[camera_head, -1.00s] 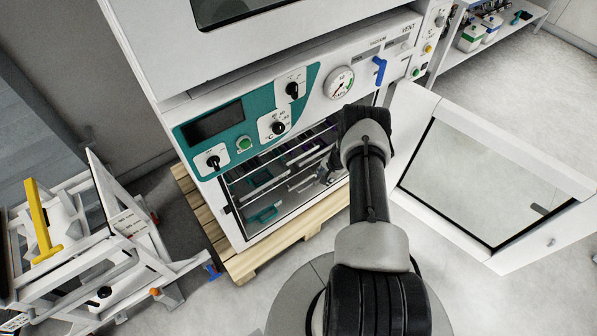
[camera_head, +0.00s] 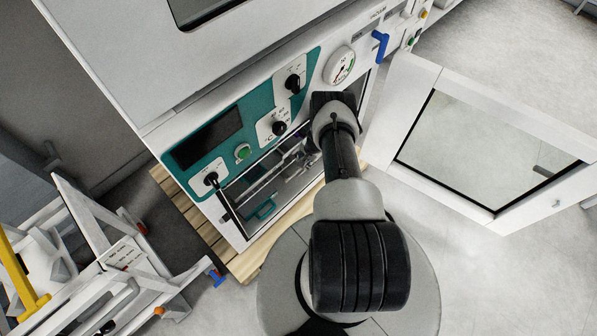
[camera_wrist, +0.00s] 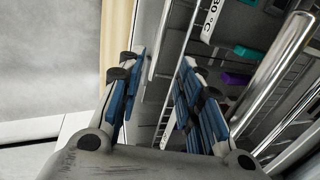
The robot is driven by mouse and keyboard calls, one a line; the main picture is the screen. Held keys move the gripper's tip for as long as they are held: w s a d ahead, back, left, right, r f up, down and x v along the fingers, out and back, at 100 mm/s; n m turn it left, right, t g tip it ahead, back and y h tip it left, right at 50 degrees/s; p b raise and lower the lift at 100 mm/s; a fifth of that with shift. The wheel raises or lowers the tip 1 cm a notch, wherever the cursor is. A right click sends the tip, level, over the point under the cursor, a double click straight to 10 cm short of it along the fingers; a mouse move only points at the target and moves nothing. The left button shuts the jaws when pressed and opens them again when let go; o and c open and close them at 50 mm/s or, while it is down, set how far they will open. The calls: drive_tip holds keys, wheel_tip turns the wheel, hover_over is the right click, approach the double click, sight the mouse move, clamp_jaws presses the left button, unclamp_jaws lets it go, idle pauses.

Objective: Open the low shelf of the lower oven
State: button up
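The lower oven (camera_head: 300,75) has a teal control panel and a round gauge. Its glass door (camera_head: 490,215) stands wide open to the right. Wire shelves (camera_head: 275,175) show inside the oven, and a teal handle-like piece (camera_head: 263,209) shows low at the front. My gripper (camera_wrist: 155,75) reaches into the oven opening; my wrist partly hides it in the head view. In the wrist view its blue-padded fingers are apart, with thin metal rails behind the gap. A thick shiny bar (camera_wrist: 275,65) and a temperature label (camera_wrist: 209,20) lie right of the fingers. I cannot tell which shelf each belongs to.
A wooden pallet (camera_head: 195,215) is under the oven. A white-framed cart (camera_head: 95,235) with a yellow part (camera_head: 22,280) stands at the left. Clear floor lies beyond the door.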

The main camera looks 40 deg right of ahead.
sight(298, 170)
drive_tip(key=b+x, duration=1.4)
drive_tip(key=b, duration=0.1)
drive_tip(key=shift+w+f, duration=0.1)
drive_tip(key=shift+c, duration=0.4)
clamp_jaws()
